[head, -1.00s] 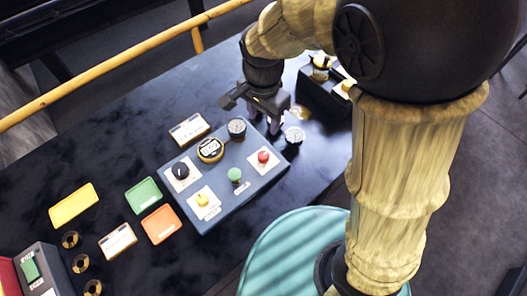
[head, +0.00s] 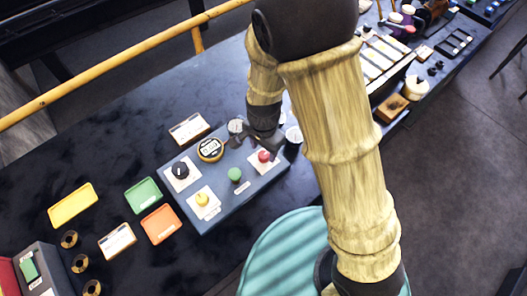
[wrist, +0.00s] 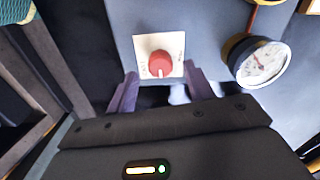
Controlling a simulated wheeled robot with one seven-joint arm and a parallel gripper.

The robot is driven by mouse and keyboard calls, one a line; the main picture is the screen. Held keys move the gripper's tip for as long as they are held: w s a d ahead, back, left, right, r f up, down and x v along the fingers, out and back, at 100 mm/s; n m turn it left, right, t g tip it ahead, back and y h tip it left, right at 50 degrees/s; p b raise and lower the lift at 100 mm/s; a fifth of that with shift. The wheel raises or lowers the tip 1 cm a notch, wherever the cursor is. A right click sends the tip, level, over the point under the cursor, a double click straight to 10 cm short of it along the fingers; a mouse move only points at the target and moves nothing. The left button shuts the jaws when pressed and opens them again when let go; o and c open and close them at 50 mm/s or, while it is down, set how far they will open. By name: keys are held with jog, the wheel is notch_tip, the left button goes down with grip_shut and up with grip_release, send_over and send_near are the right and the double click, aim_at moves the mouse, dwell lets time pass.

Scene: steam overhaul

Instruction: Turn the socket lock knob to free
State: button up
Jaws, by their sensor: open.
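A red knob (head: 263,156) sits on a white square plate at the right end of the blue-grey control panel (head: 222,208). In the wrist view the red knob (wrist: 160,63) shows a pale pointer line towards the bottom of the picture. The marks on its plate are too small to read, so I cannot tell whether it is the socket lock knob. My gripper (wrist: 162,90) is open and empty, its two purple fingers spread below and to either side of the red knob, apparently not touching it. In the head view my arm partly hides the gripper.
A round dial (wrist: 258,62) stands close to the right finger. Coloured trays lie left of the panel. A yellow rail (head: 110,70) runs behind.

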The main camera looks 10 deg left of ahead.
aim_at(264, 158)
jog(key=shift+f, duration=1.3)
jog(key=c, duration=1)
jog(key=shift+o, duration=0.2)
